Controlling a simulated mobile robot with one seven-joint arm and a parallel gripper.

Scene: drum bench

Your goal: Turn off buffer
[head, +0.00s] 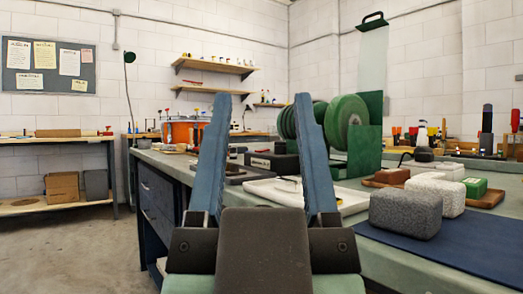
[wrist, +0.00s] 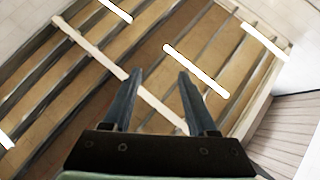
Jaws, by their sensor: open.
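The buffer (head: 347,122), a green machine with round green wheels and a green upright housing, stands on the bench right of centre in the head view. My gripper (head: 262,97) is open and empty, its two blue fingers pointing up in front of the bench. The right finger is left of the buffer in the picture and nearer to me. A dark box (head: 272,163) sits low beside the buffer, partly behind my right finger. I cannot make out a switch. In the wrist view my gripper (wrist: 160,71) points at the ceiling, and the buffer is not seen.
The bench (head: 425,250) holds a white tray (head: 345,198), a blue mat (head: 460,245) and several blocks, including a grey one (head: 405,212). An orange drum (head: 180,132) stands farther back. Floor (head: 75,250) is free at left. The wrist view shows ceiling beams and lights.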

